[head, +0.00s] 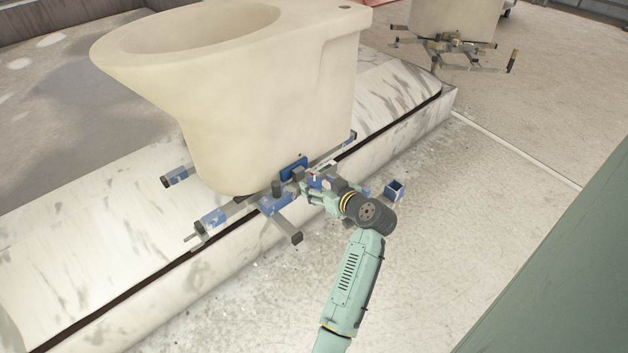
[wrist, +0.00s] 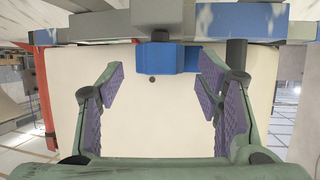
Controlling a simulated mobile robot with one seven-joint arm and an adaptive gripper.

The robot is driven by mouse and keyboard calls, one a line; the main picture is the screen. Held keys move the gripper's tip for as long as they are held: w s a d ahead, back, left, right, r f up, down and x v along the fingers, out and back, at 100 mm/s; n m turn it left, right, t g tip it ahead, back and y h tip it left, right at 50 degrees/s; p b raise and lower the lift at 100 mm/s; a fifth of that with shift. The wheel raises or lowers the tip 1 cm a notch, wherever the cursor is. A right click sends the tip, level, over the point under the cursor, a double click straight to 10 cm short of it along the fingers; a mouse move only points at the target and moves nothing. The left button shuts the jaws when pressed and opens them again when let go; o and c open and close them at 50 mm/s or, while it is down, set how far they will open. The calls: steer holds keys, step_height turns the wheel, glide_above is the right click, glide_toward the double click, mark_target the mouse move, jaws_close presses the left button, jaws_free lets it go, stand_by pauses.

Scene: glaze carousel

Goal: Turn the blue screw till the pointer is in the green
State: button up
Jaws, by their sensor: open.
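A blue block-like part (wrist: 165,57) with a dark round piece against the bar above it shows in the wrist view; I cannot tell for sure that it is the blue screw. My gripper (wrist: 160,78) is open, its purple-padded fingers spread below and to either side of this part, with nothing between them. In the head view my gripper (head: 313,181) is at the metal frame under the cream toilet bowl (head: 240,90), by a small blue plate (head: 293,168). The arm hides part of that frame. No pointer or green zone can be made out.
Frame bars with blue ends (head: 212,219) stick out around the bowl's foot, close to my gripper. A small open blue box (head: 394,191) is to the right of my wrist. Another frame (head: 455,47) with a cream piece stands behind. The floor at right is largely clear.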

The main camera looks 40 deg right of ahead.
steer(key=shift+x, duration=1.45)
steer(key=shift+c, duration=0.3)
steer(key=c, duration=1.1)
